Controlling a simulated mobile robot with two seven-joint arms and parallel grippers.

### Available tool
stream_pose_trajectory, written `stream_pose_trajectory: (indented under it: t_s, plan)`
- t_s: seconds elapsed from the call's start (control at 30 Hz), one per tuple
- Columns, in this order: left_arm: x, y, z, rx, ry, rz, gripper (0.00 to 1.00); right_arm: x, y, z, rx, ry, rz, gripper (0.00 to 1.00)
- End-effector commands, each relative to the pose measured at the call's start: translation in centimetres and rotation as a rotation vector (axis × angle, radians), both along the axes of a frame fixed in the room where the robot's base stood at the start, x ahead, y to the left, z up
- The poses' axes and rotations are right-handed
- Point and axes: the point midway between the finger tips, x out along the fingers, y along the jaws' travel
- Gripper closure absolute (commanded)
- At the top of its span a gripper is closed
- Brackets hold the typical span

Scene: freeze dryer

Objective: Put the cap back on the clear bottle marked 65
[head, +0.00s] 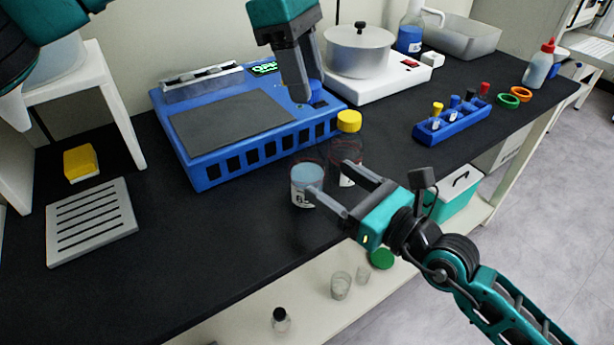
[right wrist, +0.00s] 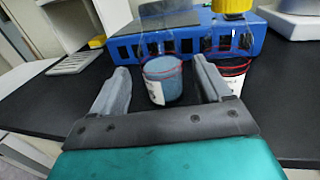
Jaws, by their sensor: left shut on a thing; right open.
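A clear bottle (head: 306,172) with pale blue contents stands uncapped on the black bench; its label starts with 6, the rest unclear. In the right wrist view this bottle (right wrist: 164,84) appears between the fingers of my open right gripper (head: 329,181); contact cannot be told. My left gripper (head: 308,91) is shut on a small blue thing, apparently a cap (head: 315,93), above the right end of the blue device. A second clear bottle (head: 347,151) with dark contents and a yellow cap (head: 349,120) stands right of the first, partly behind a right finger.
The blue device (head: 230,125) stands behind the bottles, with a pot (head: 358,52) on a white hotplate beyond. A blue rack (head: 452,122) of capped tubes is at right. A grey slotted plate (head: 92,220) lies left. Bench between plate and bottles is clear.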

Motion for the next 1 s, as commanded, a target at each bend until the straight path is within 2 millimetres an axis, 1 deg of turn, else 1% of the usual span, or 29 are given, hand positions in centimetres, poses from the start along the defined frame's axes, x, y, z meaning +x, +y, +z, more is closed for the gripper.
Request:
stream_pose_trajectory:
  t_s: [0.03, 0.2, 0.33, 0.5, 0.8, 0.83, 1.0]
  plan:
    - [0.0, 0.0, 0.0, 0.000, 0.000, 0.000, 0.91, 0.8, 0.9, 0.2, 0.005, -0.002, 0.001, 0.23]
    - [0.0, 0.0, 0.0, 0.000, 0.000, 0.000, 0.91, 2.9, 3.0, 0.1, 0.002, -0.001, 0.002, 0.23]
    - [0.0, 0.0, 0.0, 0.000, 0.000, 0.000, 0.91, 4.1, 4.1, 0.1, 0.001, 0.000, 0.000, 0.23]
    - [0.0, 0.0, 0.0, 0.000, 0.000, 0.000, 0.91, 4.8, 4.8, 0.0, 0.000, 0.000, 0.001, 0.23]
    - [0.0, 0.0, 0.0, 0.000, 0.000, 0.000, 0.91, 4.9, 4.9, 0.0, 0.000, 0.001, 0.001, 0.23]
    - [0.0, 0.0, 0.0, 0.000, 0.000, 0.000, 0.91, 4.9, 4.9, 0.0, 0.000, 0.001, 0.001, 0.23]
    - [0.0, 0.0, 0.0, 0.000, 0.000, 0.000, 0.91, 4.9, 4.9, 0.0, 0.000, 0.001, 0.001, 0.40]
